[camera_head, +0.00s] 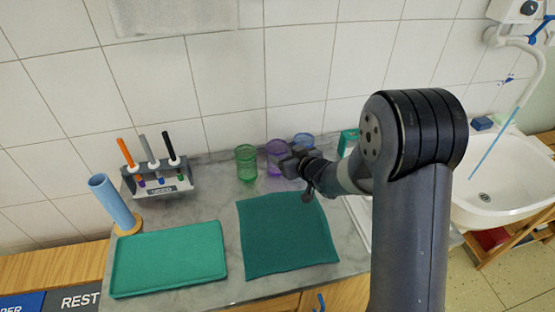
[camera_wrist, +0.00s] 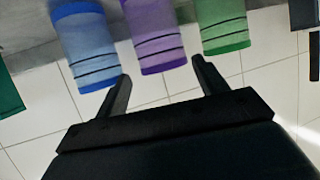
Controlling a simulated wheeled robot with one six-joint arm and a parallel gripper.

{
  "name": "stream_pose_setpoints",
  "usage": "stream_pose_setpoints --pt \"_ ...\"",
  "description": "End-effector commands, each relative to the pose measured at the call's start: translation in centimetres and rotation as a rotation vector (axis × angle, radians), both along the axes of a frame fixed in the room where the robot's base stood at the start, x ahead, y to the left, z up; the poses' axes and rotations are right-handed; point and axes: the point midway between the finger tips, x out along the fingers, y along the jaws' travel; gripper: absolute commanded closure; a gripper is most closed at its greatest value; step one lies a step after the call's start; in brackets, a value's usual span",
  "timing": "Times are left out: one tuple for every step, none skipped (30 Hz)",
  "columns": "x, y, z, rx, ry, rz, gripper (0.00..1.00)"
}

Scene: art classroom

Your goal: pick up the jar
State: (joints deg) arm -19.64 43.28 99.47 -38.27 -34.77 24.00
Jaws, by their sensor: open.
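Three see-through jars stand in a row at the back of the counter against the tiled wall: a green jar (camera_head: 246,163), a purple jar (camera_head: 276,156) and a blue jar (camera_head: 304,140). My gripper (camera_head: 292,165) is in front of the purple jar and partly hides it and the blue one. In the wrist view, the gripper (camera_wrist: 161,72) is open, with the purple jar (camera_wrist: 152,34) ahead between its fingertips. The blue jar (camera_wrist: 84,45) is left of it and the green jar (camera_wrist: 222,24) right. Nothing is held.
A dark green cloth (camera_head: 286,232) and a green tray (camera_head: 169,259) lie on the counter in front. A marker rack (camera_head: 158,183) and a blue cylinder (camera_head: 114,203) stand at left. A sink (camera_head: 494,190) is at right. The wall is close behind the jars.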

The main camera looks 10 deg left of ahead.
Motion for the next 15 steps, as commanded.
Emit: stream_pose_setpoints --pt "0.5 0.5 -0.2 -0.001 0.000 0.001 0.32" --pt "0.8 0.7 -0.4 -0.001 0.000 0.001 0.32" --pt "1.1 1.0 -0.6 -0.001 0.000 0.001 0.32" --pt "1.3 1.2 -0.7 -0.001 0.000 0.001 0.32" --pt "1.4 1.3 -0.7 -0.001 0.000 0.001 0.32" --pt "1.6 1.5 -0.9 -0.001 0.000 0.000 0.32" --pt "1.7 1.5 -0.9 -0.001 0.001 0.000 0.32" --pt "1.8 1.6 -1.0 -0.001 0.001 0.000 0.32" --pt "1.9 1.7 -1.0 -0.001 0.001 0.000 0.32" --pt "2.0 1.8 -1.0 -0.001 0.001 0.000 0.32" --pt "2.2 2.0 -1.1 0.000 0.000 0.000 0.32" --pt "2.5 2.2 -1.2 -0.001 0.001 0.000 0.32" --pt "2.7 2.4 -1.3 -0.001 0.002 0.001 0.32" --pt "3.0 2.7 -1.4 0.000 0.000 0.001 0.32" --pt "3.4 3.0 -1.6 -0.001 0.000 0.001 0.32"
